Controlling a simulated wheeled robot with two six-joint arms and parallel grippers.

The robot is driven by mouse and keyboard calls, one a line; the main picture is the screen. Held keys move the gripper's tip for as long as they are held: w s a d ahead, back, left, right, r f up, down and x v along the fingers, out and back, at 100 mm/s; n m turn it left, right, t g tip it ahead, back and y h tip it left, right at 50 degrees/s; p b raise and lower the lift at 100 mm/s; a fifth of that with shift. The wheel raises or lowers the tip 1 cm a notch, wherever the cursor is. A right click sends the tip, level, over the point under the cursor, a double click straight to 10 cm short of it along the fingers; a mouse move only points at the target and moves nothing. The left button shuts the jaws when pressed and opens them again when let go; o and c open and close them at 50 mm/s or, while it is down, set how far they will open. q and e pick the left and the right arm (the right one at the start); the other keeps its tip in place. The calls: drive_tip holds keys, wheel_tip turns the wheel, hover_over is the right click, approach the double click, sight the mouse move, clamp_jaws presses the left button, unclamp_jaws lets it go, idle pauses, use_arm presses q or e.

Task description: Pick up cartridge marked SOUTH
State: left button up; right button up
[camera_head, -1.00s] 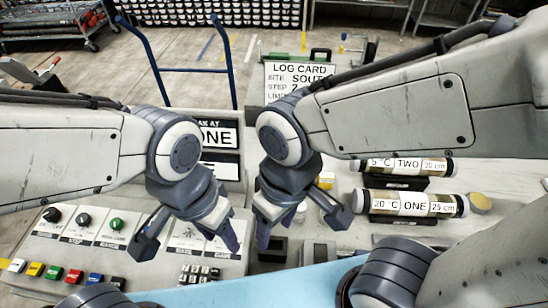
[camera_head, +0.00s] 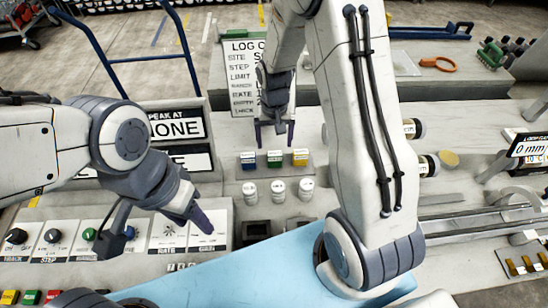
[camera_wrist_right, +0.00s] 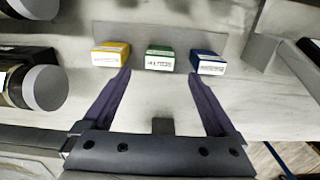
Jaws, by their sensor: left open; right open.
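Three small cartridges stand in a row behind the white jars: blue (camera_head: 248,161), green (camera_head: 275,160) and yellow (camera_head: 301,159). In the right wrist view they run yellow (camera_wrist_right: 110,53), green (camera_wrist_right: 160,58), blue (camera_wrist_right: 208,63), with white labels too small to read, so I cannot tell which is marked SOUTH. My right gripper (camera_head: 274,139) is open and empty, just behind the row. In its wrist view its fingers (camera_wrist_right: 159,75) point at the row, the green cartridge lying between their lines. My left gripper (camera_head: 203,222) is open and empty over the control panel.
Several white jars (camera_head: 278,190) stand in front of the cartridges. A log card (camera_head: 242,75) stands behind, partly hidden by my right arm. Dark cylinders (camera_wrist_right: 38,87) lie at the left of the wrist view. Knobs and buttons fill the panel (camera_head: 60,245) at left.

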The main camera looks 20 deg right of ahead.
sight(275, 154)
wheel_tip(275, 154, down, 2)
drive_tip(key=shift+f, duration=0.1)
drive_tip(key=f, duration=0.2)
drive_tip(key=f+p, duration=0.1)
drive_tip(key=f, duration=0.1)
drive_tip(key=shift+s+f, duration=0.2)
drive_tip(key=shift+f, duration=0.1)
drive_tip(key=shift+f+p, duration=0.3)
drive_tip(key=shift+f, duration=0.1)
drive_tip(key=c, duration=1.5)
